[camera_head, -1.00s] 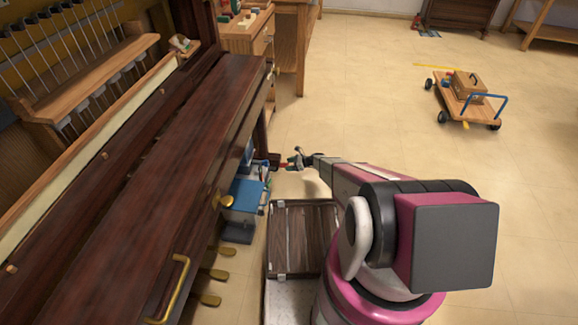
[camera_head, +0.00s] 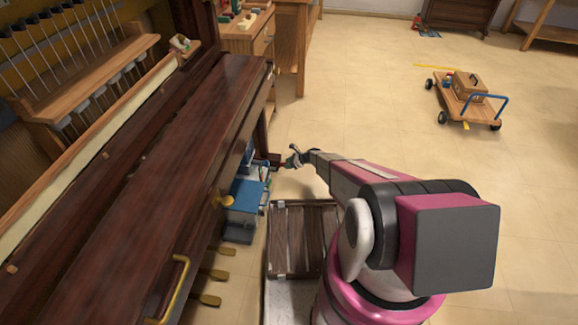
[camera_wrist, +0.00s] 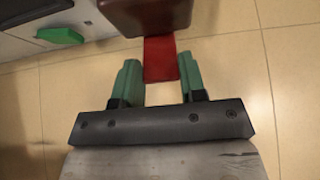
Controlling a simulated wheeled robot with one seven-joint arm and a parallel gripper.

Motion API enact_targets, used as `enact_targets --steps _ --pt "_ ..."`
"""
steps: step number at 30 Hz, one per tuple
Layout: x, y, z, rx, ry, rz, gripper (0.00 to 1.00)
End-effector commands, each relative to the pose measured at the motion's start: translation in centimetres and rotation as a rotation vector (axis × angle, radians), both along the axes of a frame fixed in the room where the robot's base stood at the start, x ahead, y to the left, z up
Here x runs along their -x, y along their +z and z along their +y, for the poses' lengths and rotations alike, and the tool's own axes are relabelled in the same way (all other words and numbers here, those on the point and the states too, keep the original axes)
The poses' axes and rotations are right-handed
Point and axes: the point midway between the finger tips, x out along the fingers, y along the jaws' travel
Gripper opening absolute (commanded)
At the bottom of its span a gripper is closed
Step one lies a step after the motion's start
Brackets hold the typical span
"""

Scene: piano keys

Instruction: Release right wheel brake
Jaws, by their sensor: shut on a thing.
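The red brake lever (camera_wrist: 160,55) sticks out from under a dark reddish-brown block (camera_wrist: 145,14) at the piano's foot. In the head view, my gripper (camera_head: 294,159) is low beside the piano's far right end (camera_head: 262,140). The lever is too small to make out clearly there. The wheel itself is hidden.
A blue-topped box (camera_head: 245,194) stands under the keyboard side, near the brass pedals (camera_head: 210,299). A wooden cart (camera_head: 468,100) stands at the back right. The floor between is clear.

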Motion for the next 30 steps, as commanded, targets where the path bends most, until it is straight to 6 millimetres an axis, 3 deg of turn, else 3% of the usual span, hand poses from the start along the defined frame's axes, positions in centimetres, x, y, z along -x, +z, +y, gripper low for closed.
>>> enact_targets --steps 13,14,16,30 --pt "-0.02 0.37 0.15 0.064 0.000 0.011 0.14" --pt "-0.02 0.37 0.15 0.064 0.000 0.011 0.41" --pt "-0.02 0.37 0.15 0.064 0.000 0.011 0.64" --pt "0.14 0.89 -0.51 0.063 -0.002 0.011 0.64"
